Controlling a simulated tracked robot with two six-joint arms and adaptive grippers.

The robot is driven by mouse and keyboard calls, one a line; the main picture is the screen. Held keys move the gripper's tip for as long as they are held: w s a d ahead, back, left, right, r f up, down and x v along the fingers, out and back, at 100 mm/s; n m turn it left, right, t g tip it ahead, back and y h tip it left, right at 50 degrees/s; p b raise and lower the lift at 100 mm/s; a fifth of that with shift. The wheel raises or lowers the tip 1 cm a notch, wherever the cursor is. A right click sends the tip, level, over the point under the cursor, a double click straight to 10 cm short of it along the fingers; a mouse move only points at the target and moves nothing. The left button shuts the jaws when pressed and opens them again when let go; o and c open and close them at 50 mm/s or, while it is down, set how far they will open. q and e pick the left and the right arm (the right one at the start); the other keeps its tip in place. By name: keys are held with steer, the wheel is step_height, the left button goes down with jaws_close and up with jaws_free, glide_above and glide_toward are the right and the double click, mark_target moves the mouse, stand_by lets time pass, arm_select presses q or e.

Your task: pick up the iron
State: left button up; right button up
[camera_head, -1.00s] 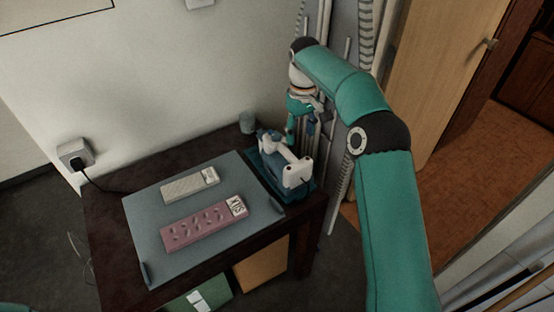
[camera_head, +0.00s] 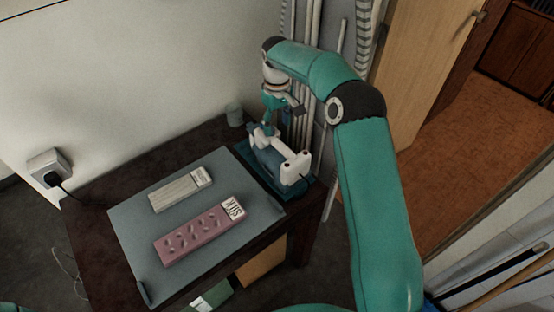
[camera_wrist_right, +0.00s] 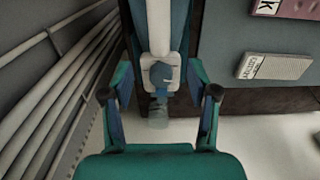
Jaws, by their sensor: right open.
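The iron (camera_head: 271,158), blue with a white handle, rests on a blue tray (camera_head: 258,178) at the right end of the dark table. My right gripper (camera_head: 277,122) is open and points down just above the iron's far end. In the right wrist view my open right gripper (camera_wrist_right: 159,78) has one finger on each side of the iron's white and blue end (camera_wrist_right: 160,72). No contact can be made out. My left gripper is out of view.
A grey mat (camera_head: 135,235) on the table carries a pink box (camera_head: 195,237) and a pale box (camera_head: 178,194). A small grey cup (camera_head: 234,115) stands behind the iron. Pipes (camera_head: 316,60) run up the wall close to my right gripper.

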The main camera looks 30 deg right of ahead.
mark_target(278, 140)
step_height(278, 140, down, 9)
steer(key=shift+s+f+p, duration=0.1)
steer(key=shift+f+p, duration=0.05)
steer(key=shift+p, duration=0.45)
steer(key=shift+c, duration=0.3)
jaws_close()
steer(key=shift+d+r, duration=0.1)
steer(key=shift+r, duration=0.1)
